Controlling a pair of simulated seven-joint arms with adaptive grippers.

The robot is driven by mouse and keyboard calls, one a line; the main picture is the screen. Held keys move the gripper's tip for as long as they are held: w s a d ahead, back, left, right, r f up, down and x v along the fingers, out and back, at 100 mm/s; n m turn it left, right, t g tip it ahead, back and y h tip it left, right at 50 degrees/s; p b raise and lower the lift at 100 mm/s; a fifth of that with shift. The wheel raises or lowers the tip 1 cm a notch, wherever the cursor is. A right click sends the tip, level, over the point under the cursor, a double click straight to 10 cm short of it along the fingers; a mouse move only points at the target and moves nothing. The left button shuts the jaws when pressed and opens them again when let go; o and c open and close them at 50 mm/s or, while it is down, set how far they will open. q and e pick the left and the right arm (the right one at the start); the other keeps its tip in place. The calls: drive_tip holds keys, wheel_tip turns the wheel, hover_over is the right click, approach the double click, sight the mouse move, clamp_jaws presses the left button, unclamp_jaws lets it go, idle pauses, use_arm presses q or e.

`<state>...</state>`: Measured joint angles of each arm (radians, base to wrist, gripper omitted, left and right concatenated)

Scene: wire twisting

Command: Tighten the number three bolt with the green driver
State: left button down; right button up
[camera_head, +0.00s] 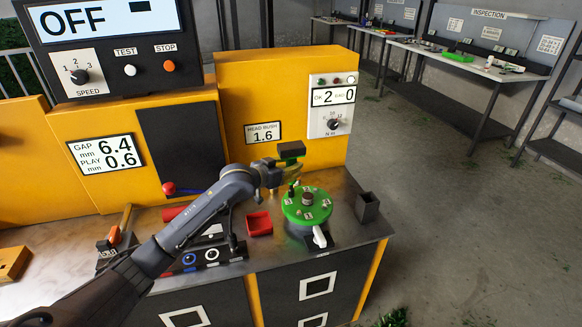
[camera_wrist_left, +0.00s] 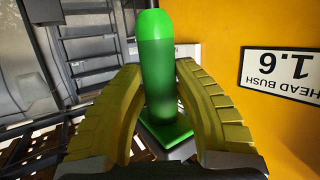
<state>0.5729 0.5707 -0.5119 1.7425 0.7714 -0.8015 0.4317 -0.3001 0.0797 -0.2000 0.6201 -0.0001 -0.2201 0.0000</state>
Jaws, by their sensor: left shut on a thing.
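My left gripper (camera_head: 291,172) has yellow ribbed fingers and is shut on the green driver. In the left wrist view the green driver (camera_wrist_left: 155,75) stands between the fingers (camera_wrist_left: 157,85), its rounded end pointing up in the picture. In the head view the gripper is over the back left part of a round green plate (camera_head: 289,211), which carries several small numbered labels and a dark hub (camera_head: 308,198). The driver's tip is not clear, so I cannot tell whether it touches a bolt. The number three bolt cannot be singled out. My right gripper is out of view.
A red tray (camera_head: 259,223) lies left of the plate and a dark open box (camera_head: 367,207) stands to its right. A white-tipped lever (camera_head: 319,237) is at the plate's front. The yellow machine panel (camera_head: 280,85) rises behind; its counter (camera_head: 333,97) reads OK 2, BAD 0.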

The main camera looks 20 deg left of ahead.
sight(291, 154)
use_arm(q)
drive_tip(key=shift+f, duration=0.15)
idle(0.4)
drive_tip(key=shift+r, duration=2.65)
